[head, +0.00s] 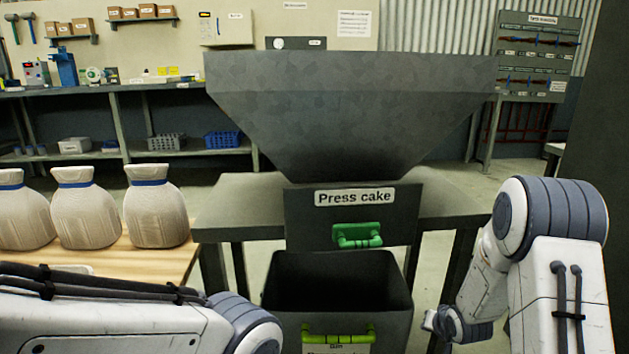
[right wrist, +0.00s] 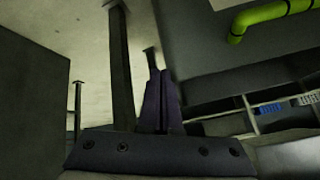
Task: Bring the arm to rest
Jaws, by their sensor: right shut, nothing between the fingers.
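My right arm comes in at the right of the head view and bends down beside the dark bin (head: 350,283), its wrist low at the bin's right; its fingers cannot be made out there. In the right wrist view my right gripper (right wrist: 160,82) shows its two dark fingers together, with nothing between them. My left arm crosses the bottom left of the head view, and its gripper is out of the picture.
A grey hopper (head: 350,110) stands above a panel labelled Press cake with a green handle (head: 357,235). The open bin below has a yellow-green handle (head: 338,334), also in the right wrist view (right wrist: 270,14). Several tied sacks (head: 155,212) stand on a wooden table at left.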

